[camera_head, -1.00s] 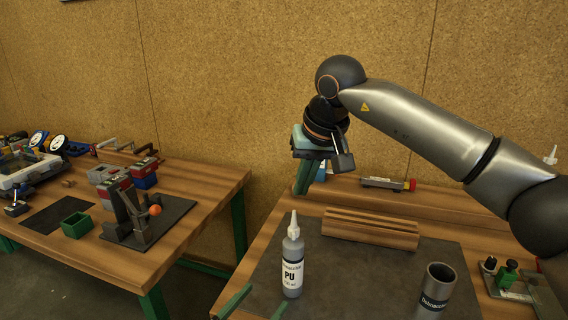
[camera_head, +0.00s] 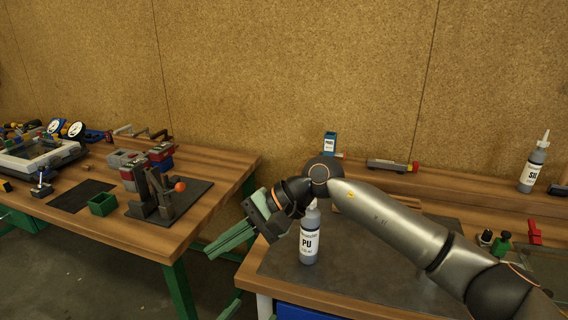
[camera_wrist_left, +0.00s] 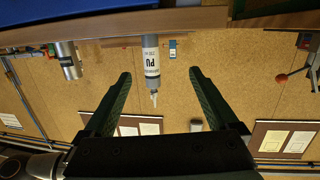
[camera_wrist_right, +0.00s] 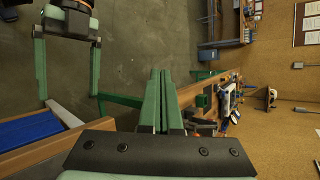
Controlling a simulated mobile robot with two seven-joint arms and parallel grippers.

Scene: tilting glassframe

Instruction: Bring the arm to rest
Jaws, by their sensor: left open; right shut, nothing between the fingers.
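The PU bottle (camera_head: 310,245) stands upright on the dark mat behind my right wrist, partly covered. It is beyond the left fingers in the left wrist view (camera_wrist_left: 151,58).
A grey cylinder (camera_wrist_left: 68,62) stands on the right bench, hidden by my right arm in the head view. A SIL bottle (camera_head: 533,168) and a blue box (camera_head: 330,142) stand farther back. The left bench (camera_head: 225,172) holds a fixture and bins. A floor gap separates the benches.

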